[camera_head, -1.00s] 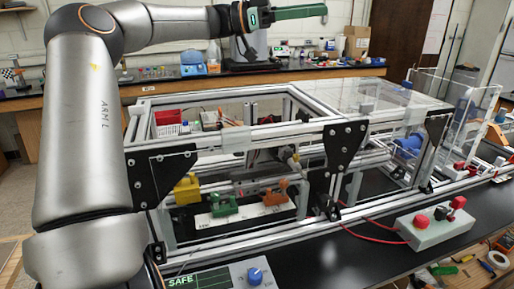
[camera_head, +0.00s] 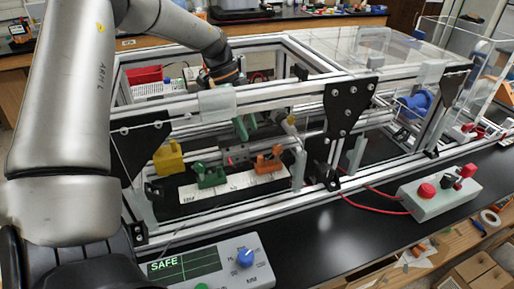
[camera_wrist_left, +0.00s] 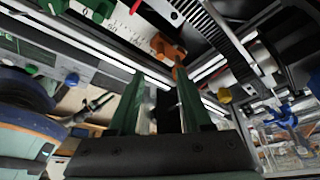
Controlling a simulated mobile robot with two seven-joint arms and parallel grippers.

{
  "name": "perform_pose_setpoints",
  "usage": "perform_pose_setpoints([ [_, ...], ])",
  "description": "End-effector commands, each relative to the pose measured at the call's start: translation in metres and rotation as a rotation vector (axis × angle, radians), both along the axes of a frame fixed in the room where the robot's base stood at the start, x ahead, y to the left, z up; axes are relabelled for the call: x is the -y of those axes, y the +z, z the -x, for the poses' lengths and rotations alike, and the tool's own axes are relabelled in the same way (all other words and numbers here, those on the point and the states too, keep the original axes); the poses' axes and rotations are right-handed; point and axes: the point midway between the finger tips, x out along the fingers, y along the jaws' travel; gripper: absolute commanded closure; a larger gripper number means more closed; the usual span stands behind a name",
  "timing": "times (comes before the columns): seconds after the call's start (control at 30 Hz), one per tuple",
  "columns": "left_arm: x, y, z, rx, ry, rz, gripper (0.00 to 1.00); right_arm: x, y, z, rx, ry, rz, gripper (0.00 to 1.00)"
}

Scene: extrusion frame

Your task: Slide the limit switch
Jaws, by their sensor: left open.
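A green block (camera_head: 208,176) and an orange block (camera_head: 270,160) sit on a white scale strip (camera_head: 232,189) inside the extrusion frame; I cannot tell for sure which is the limit switch. My left gripper (camera_head: 245,128) reaches down into the frame from above, its green fingers behind the front top rail and a little above and behind the strip, between the two blocks. In the left wrist view the open fingers (camera_wrist_left: 158,76) are parted and empty. The orange block (camera_wrist_left: 166,47) shows just beyond their tips, and the green block (camera_wrist_left: 95,7) at the top edge. My right gripper is out of view.
The front top rail (camera_head: 280,98) and black corner plates (camera_head: 347,120) surround the opening. A yellow block (camera_head: 168,158) sits left of the strip. A panel reading SAFE (camera_head: 185,264) and a red-button box (camera_head: 438,196) stand in front. Clear acrylic panels cover the right.

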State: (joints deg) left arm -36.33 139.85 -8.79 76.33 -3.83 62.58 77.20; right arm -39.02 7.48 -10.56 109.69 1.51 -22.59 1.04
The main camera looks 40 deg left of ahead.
Motion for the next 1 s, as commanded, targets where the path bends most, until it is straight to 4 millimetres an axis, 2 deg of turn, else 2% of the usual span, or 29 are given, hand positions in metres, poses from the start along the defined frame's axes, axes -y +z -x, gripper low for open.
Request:
perform_pose_setpoints([
  [0.2, 0.017, -0.043, -0.004, -0.006, 0.001, 0.003, 0.51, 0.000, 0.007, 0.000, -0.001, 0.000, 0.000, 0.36],
  [0.4, 0.028, -0.070, -0.008, -0.003, 0.002, 0.002, 0.51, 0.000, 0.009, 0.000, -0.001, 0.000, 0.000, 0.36],
  [0.6, 0.032, -0.080, -0.010, 0.000, 0.003, 0.002, 0.51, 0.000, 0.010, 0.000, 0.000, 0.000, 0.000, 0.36],
  [0.87, 0.032, -0.080, -0.010, 0.001, 0.002, 0.002, 0.51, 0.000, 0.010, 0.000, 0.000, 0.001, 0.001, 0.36],
  [1.0, 0.032, -0.080, -0.010, 0.001, 0.002, 0.002, 0.66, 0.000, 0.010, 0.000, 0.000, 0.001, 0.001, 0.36],
])
